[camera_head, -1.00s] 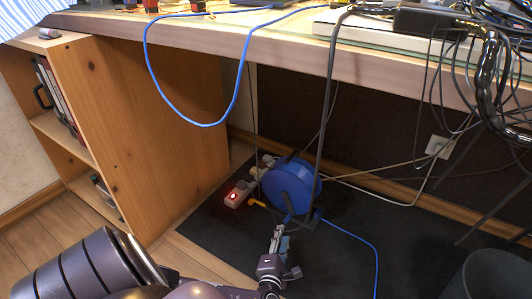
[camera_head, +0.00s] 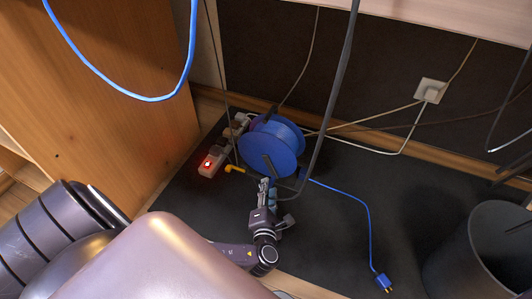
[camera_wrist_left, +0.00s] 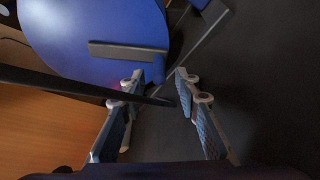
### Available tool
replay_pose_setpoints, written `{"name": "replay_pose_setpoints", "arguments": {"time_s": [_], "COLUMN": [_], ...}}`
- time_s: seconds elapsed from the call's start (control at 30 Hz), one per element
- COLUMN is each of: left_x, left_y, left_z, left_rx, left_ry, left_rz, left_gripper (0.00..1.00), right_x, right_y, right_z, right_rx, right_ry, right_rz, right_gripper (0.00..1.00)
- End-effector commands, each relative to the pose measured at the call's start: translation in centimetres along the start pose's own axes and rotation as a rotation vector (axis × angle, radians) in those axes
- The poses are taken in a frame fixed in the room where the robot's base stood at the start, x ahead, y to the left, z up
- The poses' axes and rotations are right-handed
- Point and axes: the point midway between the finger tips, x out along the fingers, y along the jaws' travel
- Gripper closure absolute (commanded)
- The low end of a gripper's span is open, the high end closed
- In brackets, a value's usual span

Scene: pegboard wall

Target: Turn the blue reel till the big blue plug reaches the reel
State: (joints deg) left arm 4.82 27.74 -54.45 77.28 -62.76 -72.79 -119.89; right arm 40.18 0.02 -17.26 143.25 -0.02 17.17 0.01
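The blue reel (camera_head: 283,135) stands on the dark mat, with a grey bar across its face. In the left wrist view the reel (camera_wrist_left: 85,22) fills the upper left. A blue cable runs from the reel's base to the right, ending in the big blue plug (camera_head: 383,282), which lies on the mat well away from the reel. My left gripper (camera_head: 266,186) is at the reel's lower front edge. In the left wrist view its fingers (camera_wrist_left: 158,82) are apart, just below the grey bar; a dark rod or cable crosses near them, and contact cannot be told. My right gripper is not in view.
A power strip with a red light (camera_head: 209,164) lies left of the reel. A dark cable (camera_head: 335,95) hangs close to the reel's right side. A wooden cabinet (camera_head: 90,70) stands left, a dark bin (camera_head: 470,255) at lower right. The mat between reel and bin is mostly clear.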

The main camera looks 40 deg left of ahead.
Motion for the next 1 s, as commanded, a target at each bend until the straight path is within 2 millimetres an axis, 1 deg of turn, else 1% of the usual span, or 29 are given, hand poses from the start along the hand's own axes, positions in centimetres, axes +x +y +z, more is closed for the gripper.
{"name": "replay_pose_setpoints", "arguments": {"time_s": [0.27, 0.37, 0.5, 0.57, 1.0], "left_x": [-0.09, -0.08, -0.07, -0.07, 0.22], "left_y": [-0.07, -0.06, -0.05, -0.05, -0.12], "left_z": [0.04, 0.04, 0.03, 0.03, 0.18], "left_rx": [0.001, 0.001, 0.001, 0.001, 0.001], "left_ry": [0.0, 0.0, 0.0, 0.0, 0.0], "left_rz": [0.0, 0.0, 0.0, 0.0, 0.0], "left_gripper": [0.7, 0.79, 0.94, 1.0, 1.0], "right_x": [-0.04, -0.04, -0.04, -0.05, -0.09], "right_y": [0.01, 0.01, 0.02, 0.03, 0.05], "right_z": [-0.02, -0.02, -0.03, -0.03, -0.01], "right_rx": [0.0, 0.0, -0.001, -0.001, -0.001], "right_ry": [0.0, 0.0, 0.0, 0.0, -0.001], "right_rz": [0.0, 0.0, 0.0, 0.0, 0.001], "right_gripper": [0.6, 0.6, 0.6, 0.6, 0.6]}}
